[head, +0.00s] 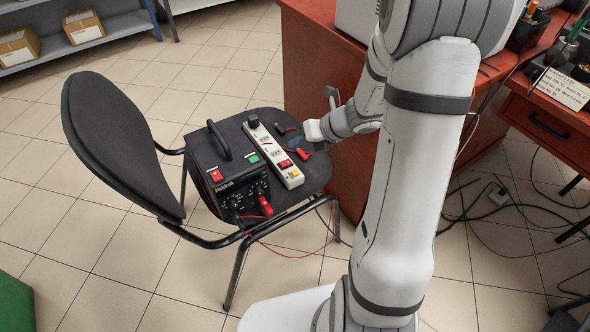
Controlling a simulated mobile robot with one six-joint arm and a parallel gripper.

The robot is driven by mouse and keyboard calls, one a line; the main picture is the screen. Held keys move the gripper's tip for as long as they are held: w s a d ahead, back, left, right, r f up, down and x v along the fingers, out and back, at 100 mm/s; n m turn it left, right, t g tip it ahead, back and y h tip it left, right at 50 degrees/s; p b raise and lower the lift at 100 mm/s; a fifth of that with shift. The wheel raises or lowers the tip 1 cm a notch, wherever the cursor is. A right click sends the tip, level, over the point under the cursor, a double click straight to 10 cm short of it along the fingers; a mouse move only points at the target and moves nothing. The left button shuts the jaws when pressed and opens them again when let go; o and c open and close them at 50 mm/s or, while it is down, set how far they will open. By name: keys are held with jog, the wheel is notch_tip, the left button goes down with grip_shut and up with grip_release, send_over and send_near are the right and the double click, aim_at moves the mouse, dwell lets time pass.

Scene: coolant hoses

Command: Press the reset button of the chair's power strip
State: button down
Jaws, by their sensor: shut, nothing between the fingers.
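A pale power strip (268,148) lies on the seat of the black chair (312,182). A black plug sits in its far end. Near its front end are a red switch (285,163) and a small yellow button (294,173); I cannot read any label on them. My gripper (297,143) is shut and empty, just right of the strip's middle and behind the red switch. Its fingers are small and dark here, and I cannot tell their height above the seat.
A black power supply (235,175) with a handle, red and green buttons and red leads fills the seat left of the strip. A red plug (303,153) lies close to my gripper. A red desk (310,75) stands behind. Cables cover the floor at right.

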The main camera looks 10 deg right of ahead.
jog(key=shift+f, duration=0.15)
jog(key=b, duration=0.7)
send_over(298, 174)
notch_tip(298, 174, down, 7)
jog(key=shift+d+r, duration=0.1)
jog(key=shift+r, duration=0.05)
jog(key=shift+f+b, duration=0.75)
jog(key=shift+f, duration=0.2)
jog(key=shift+f, duration=0.1)
dwell(0.6)
jog(key=shift+f, duration=0.25)
jog(key=shift+f+b, duration=0.35)
jog(key=shift+f, duration=0.05)
dwell(0.6)
jog(key=shift+r, duration=0.15)
jog(key=shift+r+p, duration=0.65)
jog(key=shift+p, duration=0.3)
